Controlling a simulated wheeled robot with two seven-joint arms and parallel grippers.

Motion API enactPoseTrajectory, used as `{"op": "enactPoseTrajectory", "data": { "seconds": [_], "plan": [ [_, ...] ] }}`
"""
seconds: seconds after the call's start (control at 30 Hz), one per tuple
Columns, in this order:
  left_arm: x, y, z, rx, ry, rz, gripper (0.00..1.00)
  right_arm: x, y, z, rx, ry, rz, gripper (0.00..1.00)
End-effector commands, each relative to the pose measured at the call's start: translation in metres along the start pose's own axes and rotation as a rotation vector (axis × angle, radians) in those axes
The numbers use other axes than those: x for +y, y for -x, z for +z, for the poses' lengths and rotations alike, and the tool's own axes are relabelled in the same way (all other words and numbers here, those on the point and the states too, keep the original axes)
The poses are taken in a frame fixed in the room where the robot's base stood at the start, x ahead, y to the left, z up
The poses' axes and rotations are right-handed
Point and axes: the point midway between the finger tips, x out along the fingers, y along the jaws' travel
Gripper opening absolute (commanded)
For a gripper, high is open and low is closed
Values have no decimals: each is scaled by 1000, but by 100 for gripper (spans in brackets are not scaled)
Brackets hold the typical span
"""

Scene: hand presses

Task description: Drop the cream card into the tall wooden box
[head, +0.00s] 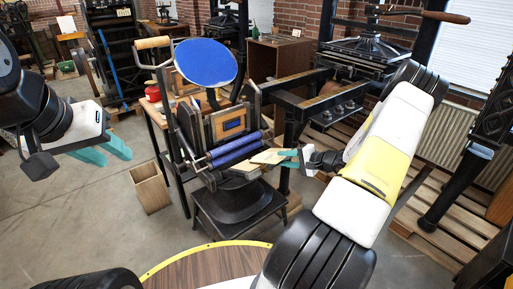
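The cream card (267,157) is a small pale flat piece at the tips of my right gripper (284,157), in front of the press with blue rollers. The teal fingers appear closed on its right end. The tall wooden box (151,190) stands on the floor left of the press, with its open top facing up. The card is up and to the right of the box, well apart from it. My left gripper (117,151) is open and empty, above and to the left of the box.
A press with a round blue disc (205,62) and blue rollers (236,149) stands at the middle, right of the box. A round wood-topped table (200,268) with a yellow rim is at the front. Grey floor (75,215) is clear left of the box.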

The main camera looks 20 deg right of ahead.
Motion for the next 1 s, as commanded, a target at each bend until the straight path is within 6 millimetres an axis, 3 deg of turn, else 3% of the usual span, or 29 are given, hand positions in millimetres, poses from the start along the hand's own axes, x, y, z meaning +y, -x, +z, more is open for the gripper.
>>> {"op": "enactPoseTrajectory", "data": {
  "seconds": [0.07, 0.2, 0.57, 1.0],
  "plan": [
    [0, 0, 0, 0, 0, 0, 36, 0, 0, 0, 0, 0, 0, 27],
    [0, 0, 0, 0, 0, 0, 36, 0, 0, 0, 0, 0, 0, 0],
    [0, 0, 0, 0, 0, 0, 36, 0, 1, 0, 0, 0, 0, 0],
    [0, 0, 0, 0, 0, 0, 36, 0, 21, -1, 1, 1, 0, 0]
  ]
}}
